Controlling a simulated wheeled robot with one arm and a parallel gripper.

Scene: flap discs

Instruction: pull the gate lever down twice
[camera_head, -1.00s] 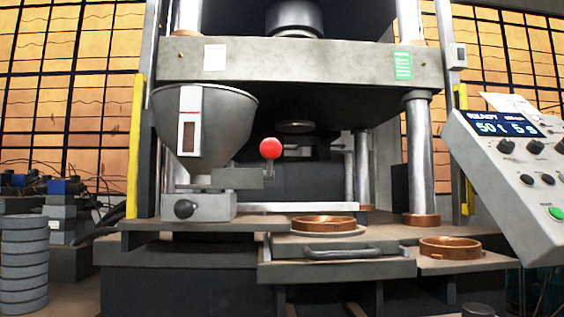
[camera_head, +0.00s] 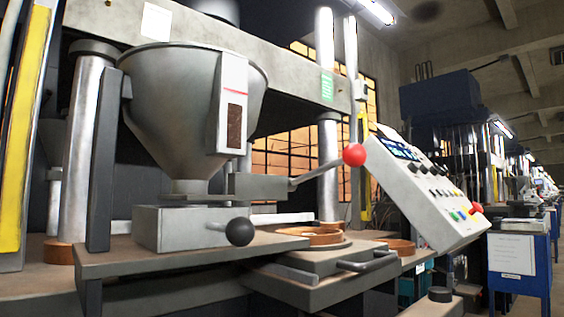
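The gate lever is a thin metal rod with a red ball knob (camera_head: 354,155). It rises to the right from a grey block (camera_head: 262,187) beside the neck of the grey hopper (camera_head: 180,110). The knob end is higher than the block end. Below the hopper is a grey box (camera_head: 178,228) with a black ball knob (camera_head: 239,231) on its front. My gripper is not in view, and nothing in view touches the lever.
A sloped control panel (camera_head: 425,195) stands close behind and right of the red knob. Copper-coloured rings (camera_head: 312,235) and a drawer handle (camera_head: 367,262) are at the lower right. A steel column (camera_head: 78,150) and a yellow strip (camera_head: 24,130) stand at the left.

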